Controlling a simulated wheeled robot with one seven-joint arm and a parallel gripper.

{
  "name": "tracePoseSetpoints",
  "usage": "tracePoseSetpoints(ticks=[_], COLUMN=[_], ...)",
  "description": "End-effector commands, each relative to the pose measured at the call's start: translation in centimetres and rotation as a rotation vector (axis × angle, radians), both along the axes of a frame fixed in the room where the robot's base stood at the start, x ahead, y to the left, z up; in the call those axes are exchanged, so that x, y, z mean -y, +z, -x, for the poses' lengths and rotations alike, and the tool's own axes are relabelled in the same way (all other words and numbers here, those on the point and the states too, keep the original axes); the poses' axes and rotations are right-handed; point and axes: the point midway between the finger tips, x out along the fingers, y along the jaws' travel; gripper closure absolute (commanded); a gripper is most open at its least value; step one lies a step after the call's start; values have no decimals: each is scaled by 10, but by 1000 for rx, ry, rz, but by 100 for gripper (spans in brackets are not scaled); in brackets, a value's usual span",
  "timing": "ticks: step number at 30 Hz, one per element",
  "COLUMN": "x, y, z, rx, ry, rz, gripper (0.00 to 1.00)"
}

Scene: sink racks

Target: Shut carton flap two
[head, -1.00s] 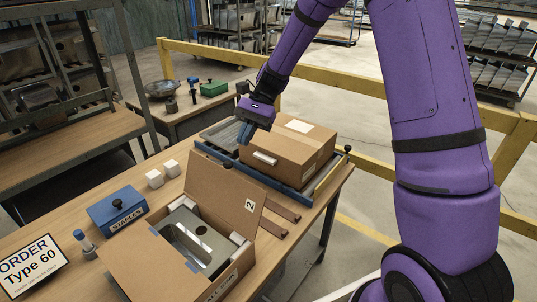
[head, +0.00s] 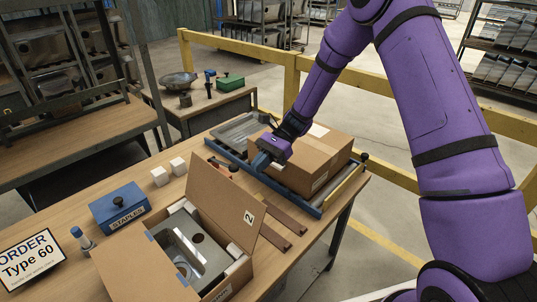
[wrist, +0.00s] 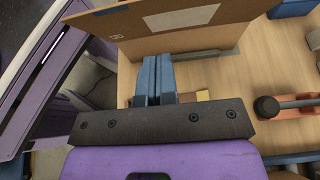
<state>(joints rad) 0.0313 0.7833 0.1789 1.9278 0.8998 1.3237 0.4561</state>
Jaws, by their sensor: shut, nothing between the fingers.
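An open carton (head: 125,268) stands at the front of the bench with a grey metal part inside. Flap two (head: 228,203) stands upright along its far side, tilted back, with a "2" label on its inner face. In the wrist view, flap two (wrist: 240,22) shows a face with a white label, just beyond my fingertips. My gripper (head: 262,161) is shut and empty, behind flap two and apart from it, by the near face of the closed carton. Its blue fingers (wrist: 157,62) point toward the flap in the wrist view.
A closed carton (head: 318,152) sits on a blue-railed tray (head: 300,197) behind. A blue staples box (head: 118,207), white cubes (head: 160,177), a blue-capped bottle (head: 82,238) and an order sign (head: 30,258) lie left. Brown strips (head: 285,220) lie right of the flap.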

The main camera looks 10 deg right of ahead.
Motion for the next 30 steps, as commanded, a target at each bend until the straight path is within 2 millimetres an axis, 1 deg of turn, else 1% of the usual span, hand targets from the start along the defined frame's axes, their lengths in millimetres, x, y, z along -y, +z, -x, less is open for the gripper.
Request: tracePoseSetpoints(ticks=[1, 5, 12, 18, 30], x=[-8, -25, -48, -55, -56], y=[-4, -13, 0, 3, 4], z=[6, 18, 33, 38, 38], rx=[-3, -2, 0, 1, 4], ry=[3, 2, 2, 0, 1], rz=[2, 1, 2, 1, 6], gripper=[100, 100, 100, 100, 100])
